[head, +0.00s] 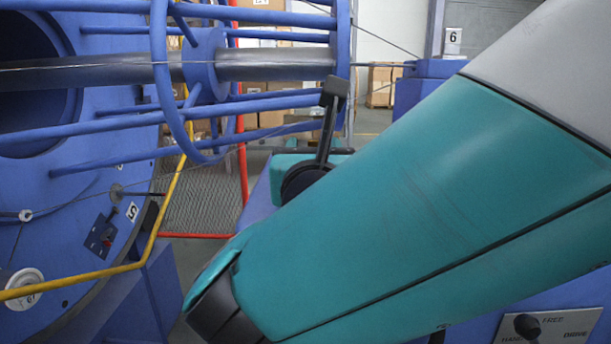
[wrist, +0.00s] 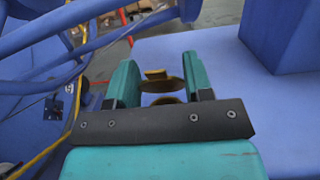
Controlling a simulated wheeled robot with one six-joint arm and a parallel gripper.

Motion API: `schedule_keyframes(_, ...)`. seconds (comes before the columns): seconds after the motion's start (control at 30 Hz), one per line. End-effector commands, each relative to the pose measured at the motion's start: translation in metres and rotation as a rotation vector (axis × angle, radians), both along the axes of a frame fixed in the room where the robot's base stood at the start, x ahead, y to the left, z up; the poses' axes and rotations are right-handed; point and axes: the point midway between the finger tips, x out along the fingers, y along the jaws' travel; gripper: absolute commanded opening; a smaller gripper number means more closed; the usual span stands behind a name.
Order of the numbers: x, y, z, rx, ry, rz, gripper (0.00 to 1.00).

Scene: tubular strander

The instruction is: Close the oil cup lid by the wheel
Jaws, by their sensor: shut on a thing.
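The oil cup lid (wrist: 160,84), a brass disc with a small raised tab, sits between my two teal fingers in the wrist view. My gripper (wrist: 158,62) is shut on it, with a finger at each side of the disc. Below the lid shows part of a round brass rim, the oil cup (wrist: 166,99), mostly hidden by my dark gripper plate. A gap shows between lid and cup, so the lid stands raised.
A large blue wheel (head: 110,190) with blue bars and a shaft fills the left. A yellow rail (head: 174,190) crosses before it. A black lever (head: 326,125) stands mid-picture. A knob panel (head: 550,326) is at bottom right.

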Motion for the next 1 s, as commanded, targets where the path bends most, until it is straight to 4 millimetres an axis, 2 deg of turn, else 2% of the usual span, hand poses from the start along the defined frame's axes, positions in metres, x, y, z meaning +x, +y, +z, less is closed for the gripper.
schedule_keyframes(0.57,-0.0005,-0.0002,0.0005,0.001,-0.01,-0.002,0.23)
schedule_keyframes(0.6,-0.0005,-0.0002,0.0005,0.001,-0.01,-0.002,0.54)
schedule_keyframes(0.63,-0.0005,-0.0002,0.0005,0.001,-0.01,-0.002,0.57)
schedule_keyframes(1.0,-0.0028,0.0001,-0.0032,0.001,-0.01,-0.001,0.57)
